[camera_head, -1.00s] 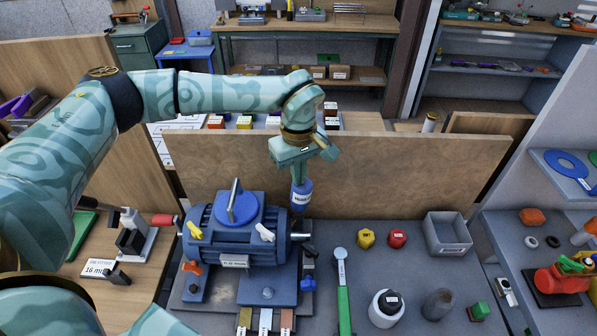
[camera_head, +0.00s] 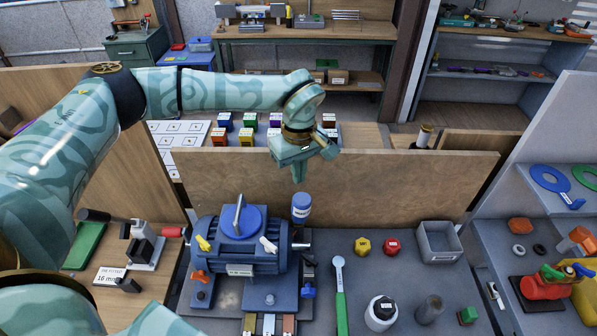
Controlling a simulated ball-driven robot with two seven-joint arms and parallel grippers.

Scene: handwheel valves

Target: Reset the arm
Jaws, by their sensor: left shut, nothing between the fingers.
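My left gripper (camera_head: 298,174) hangs over the bench in front of the wooden back panel, fingers pointing down. It is shut and empty, a little above a blue bottle (camera_head: 301,207) with a white label and apart from it. The bottle stands upright behind the right end of a blue motor (camera_head: 241,242). My left arm (camera_head: 215,92) reaches in from the left across the upper picture, bent down at the wrist. My right gripper is not in view.
A yellow knob (camera_head: 362,245), a red knob (camera_head: 391,246) and an open grey bin (camera_head: 438,243) sit on the bench right of the motor. A green-handled wrench (camera_head: 340,295) lies before them. A wooden panel (camera_head: 400,182) closes the back.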

